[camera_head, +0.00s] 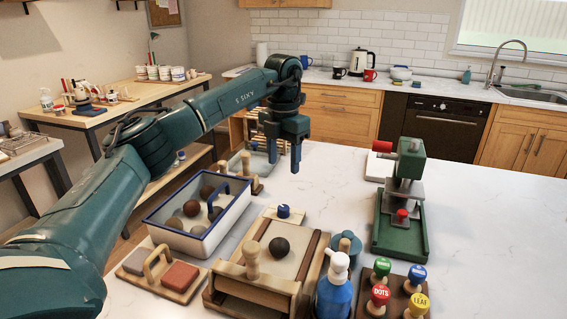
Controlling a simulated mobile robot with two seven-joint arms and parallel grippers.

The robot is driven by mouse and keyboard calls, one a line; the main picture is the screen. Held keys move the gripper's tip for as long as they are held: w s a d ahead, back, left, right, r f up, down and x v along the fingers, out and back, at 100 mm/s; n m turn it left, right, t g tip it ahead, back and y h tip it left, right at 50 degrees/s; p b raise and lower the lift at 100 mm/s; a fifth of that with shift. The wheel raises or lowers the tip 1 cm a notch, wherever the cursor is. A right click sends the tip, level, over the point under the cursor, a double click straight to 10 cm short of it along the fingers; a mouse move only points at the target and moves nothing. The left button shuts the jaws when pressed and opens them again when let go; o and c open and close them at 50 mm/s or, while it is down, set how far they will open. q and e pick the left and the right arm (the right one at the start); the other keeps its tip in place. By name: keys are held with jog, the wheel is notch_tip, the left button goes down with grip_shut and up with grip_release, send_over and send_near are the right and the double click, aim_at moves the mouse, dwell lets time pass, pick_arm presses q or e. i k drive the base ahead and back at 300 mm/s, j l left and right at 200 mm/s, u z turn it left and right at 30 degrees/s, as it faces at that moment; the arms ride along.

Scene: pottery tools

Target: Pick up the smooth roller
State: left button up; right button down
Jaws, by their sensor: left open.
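My left gripper (283,158) is open and empty, pointing down over the far part of the white table. Several small wooden-handled tools, possibly rollers, stand left of and below it near the table's far left edge; one wooden handle (256,183) shows clearly. I cannot tell which of them is the smooth roller, as their working parts are small and partly hidden. My right gripper is not in view.
A blue-rimmed tray (226,222) with several clay balls stands at left. A wooden slab board (305,262), a sponge holder (157,272), a blue bottle (334,297) and a stamp rack (396,296) fill the front. A green press (402,235) stands right. The table's middle is clear.

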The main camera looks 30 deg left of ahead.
aim_at(250, 274)
jog(key=k, duration=1.5)
